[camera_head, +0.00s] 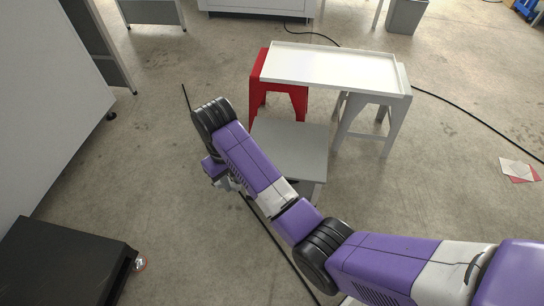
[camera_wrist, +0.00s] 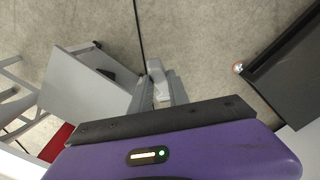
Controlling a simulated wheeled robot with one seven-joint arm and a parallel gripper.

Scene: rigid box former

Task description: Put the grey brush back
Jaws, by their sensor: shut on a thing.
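My gripper (camera_wrist: 160,82) points down over the floor and is shut on a pale grey piece, which looks like the grey brush (camera_wrist: 156,67). Only a small part of it shows between the fingers, so its shape and tilt are hard to tell. In the head view my gripper (camera_head: 229,184) is mostly hidden behind my purple arm, left of a low grey stool. The brush cannot be made out there.
The low grey stool (camera_head: 300,148) stands just right of my gripper. Behind it, a white tray (camera_head: 330,68) rests across a red stool (camera_head: 258,85) and a grey stool (camera_head: 395,115). A black box (camera_head: 65,265) stands front left. Dark cables cross the floor.

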